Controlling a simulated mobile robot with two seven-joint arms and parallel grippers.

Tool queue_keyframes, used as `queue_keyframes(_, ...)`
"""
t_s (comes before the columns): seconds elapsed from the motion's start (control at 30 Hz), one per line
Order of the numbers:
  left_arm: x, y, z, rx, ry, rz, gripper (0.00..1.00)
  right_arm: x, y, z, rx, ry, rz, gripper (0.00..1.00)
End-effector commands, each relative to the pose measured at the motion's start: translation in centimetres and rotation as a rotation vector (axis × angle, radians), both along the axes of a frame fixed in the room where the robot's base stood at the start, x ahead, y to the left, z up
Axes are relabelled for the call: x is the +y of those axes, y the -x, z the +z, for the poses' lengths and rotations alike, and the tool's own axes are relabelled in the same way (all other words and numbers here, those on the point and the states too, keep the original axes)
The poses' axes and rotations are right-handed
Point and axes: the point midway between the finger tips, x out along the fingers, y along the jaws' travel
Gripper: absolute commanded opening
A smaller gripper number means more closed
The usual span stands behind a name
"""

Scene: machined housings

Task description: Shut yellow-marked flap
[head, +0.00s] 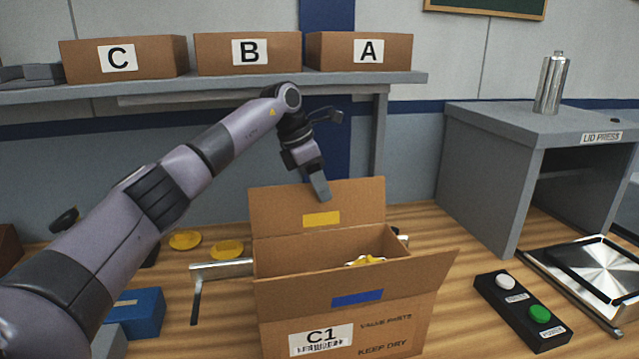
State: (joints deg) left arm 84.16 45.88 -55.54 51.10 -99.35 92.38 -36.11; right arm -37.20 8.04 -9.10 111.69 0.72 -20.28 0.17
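The cardboard box C1 (385,325) stands on the wooden table with its top open. Its far flap, the yellow-marked flap (362,200), stands up at the back and leans slightly away. The yellow mark (321,219) is on its inner face. The near flap with a blue mark (425,275) is also raised, tilted outward. Something white and yellow (366,260) shows inside the box. My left gripper (320,192) points down at the top edge of the yellow-marked flap; I cannot tell if it touches. Its fingers look closed together, with nothing seen between them. My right gripper is not in view.
Yellow discs (227,249) and a blue bin (140,312) lie left of the box. A button panel (522,311) and a grey lid press (480,180) stand at right. Boxes C, B and A (358,52) sit on the shelf behind.

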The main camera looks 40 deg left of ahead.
Motion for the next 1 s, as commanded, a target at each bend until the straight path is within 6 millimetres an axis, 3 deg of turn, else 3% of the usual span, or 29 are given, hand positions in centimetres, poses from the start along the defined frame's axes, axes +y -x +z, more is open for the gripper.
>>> queue_keyframes(0.17,-0.01,-0.01,-0.01,-0.001,-0.001,-0.001,0.38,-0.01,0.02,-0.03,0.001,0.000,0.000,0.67)
queue_keyframes(0.2,0.00,-0.02,-0.01,-0.001,-0.001,0.000,0.32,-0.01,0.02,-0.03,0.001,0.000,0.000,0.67)
queue_keyframes(0.3,0.00,-0.01,0.00,-0.001,-0.001,0.000,0.00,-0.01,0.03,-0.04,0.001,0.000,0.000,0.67)
queue_keyframes(1.0,0.17,0.00,-0.16,0.001,-0.003,0.004,0.00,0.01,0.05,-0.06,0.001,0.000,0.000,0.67)
